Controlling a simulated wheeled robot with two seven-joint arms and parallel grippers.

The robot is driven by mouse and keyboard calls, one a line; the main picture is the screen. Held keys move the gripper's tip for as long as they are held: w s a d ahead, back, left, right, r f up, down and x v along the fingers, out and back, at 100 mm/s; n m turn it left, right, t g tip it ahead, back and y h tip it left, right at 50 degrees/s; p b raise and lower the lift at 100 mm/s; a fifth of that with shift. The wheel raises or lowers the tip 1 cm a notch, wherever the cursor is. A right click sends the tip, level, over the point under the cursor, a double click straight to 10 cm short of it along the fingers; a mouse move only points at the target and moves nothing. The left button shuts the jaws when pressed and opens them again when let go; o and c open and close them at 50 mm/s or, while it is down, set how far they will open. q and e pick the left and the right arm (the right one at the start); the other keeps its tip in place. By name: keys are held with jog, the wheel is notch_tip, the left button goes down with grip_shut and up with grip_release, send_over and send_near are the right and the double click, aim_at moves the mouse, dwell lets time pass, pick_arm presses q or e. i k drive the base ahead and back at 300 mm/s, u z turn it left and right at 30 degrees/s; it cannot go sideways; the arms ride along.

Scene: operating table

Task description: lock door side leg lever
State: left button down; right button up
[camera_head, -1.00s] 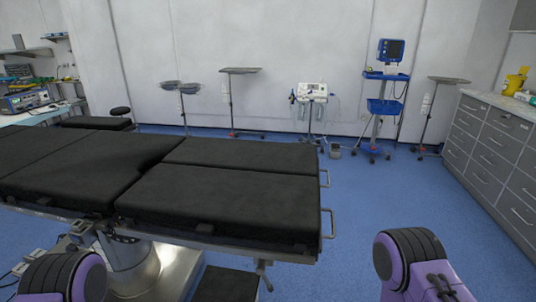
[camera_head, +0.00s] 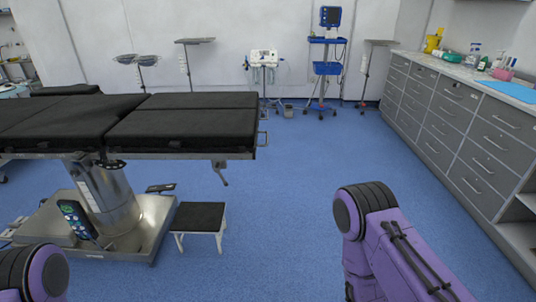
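The operating table (camera_head: 183,129) with black pads stands at the left on a steel column and base. Its leg end faces right and has metal side rails. A small metal lever (camera_head: 220,171) hangs under the leg section near its right end. I cannot tell from the picture whether it is locked. Parts of my two purple and black arms show at the bottom left and bottom right, well apart from the table. Neither of my grippers is in the frame.
A low black step stool (camera_head: 201,219) stands beside the table base (camera_head: 146,238). Grey drawer cabinets (camera_head: 455,128) line the right wall. A blue monitor cart (camera_head: 324,70) and several stands are at the back. The blue floor (camera_head: 290,185) between table and cabinets is clear.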

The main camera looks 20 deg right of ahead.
aim_at(217, 168)
jog(key=z, duration=1.15)
jog(key=i, duration=0.9)
jog(key=u, duration=0.45)
jog(key=i, duration=0.55)
jog(key=u, duration=0.65)
